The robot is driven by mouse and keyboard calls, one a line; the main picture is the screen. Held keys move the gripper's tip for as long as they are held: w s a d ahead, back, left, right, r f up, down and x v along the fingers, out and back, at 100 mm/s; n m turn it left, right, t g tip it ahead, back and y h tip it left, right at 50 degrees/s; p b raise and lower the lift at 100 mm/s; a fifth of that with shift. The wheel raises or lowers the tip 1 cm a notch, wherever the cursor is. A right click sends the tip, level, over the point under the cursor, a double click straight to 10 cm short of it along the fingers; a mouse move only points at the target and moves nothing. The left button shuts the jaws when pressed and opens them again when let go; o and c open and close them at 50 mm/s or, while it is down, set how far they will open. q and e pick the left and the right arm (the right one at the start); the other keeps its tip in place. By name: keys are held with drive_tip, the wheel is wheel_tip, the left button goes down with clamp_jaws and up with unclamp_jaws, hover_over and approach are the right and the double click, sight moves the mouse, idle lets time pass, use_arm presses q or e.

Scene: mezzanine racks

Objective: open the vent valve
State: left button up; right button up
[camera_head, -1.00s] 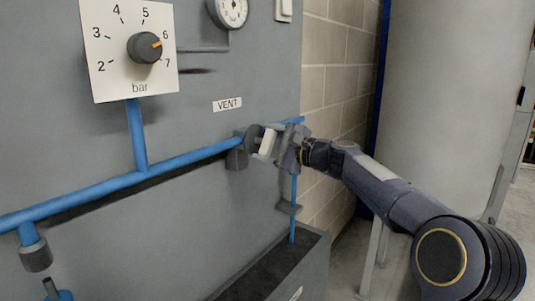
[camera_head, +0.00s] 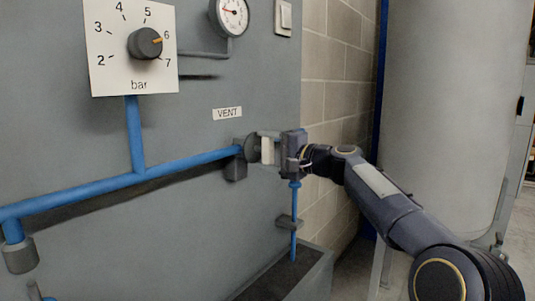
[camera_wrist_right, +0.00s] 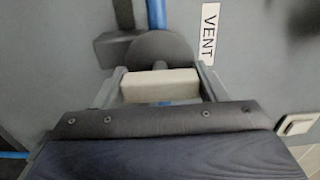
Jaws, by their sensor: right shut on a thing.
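The vent valve has a round dark disc (camera_head: 253,149) and a pale block-shaped handle (camera_head: 267,150). It sits on the blue pipe under the VENT label (camera_head: 227,113). My right gripper (camera_head: 270,150) is shut on the handle, which stands about upright in the head view. In the right wrist view the pale handle (camera_wrist_right: 160,87) lies between the two fingers of my right gripper (camera_wrist_right: 160,80), with the dark disc (camera_wrist_right: 160,47) behind it. The inside of the valve is hidden. My left gripper is out of view.
A pressure dial (camera_head: 131,47) with a dark knob and a round gauge (camera_head: 231,14) are on the grey panel. Blue pipes (camera_head: 80,195) run along it. A trough (camera_head: 318,278) lies below the valve. A large grey tank (camera_head: 440,110) stands at the right.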

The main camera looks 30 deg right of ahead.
idle(0.3)
drive_tip(key=o, duration=1)
drive_tip(key=shift+s, duration=0.1)
drive_tip(key=v, duration=0.7)
drive_tip(key=shift+s+d, duration=0.15)
drive_tip(key=shift+s, duration=0.15)
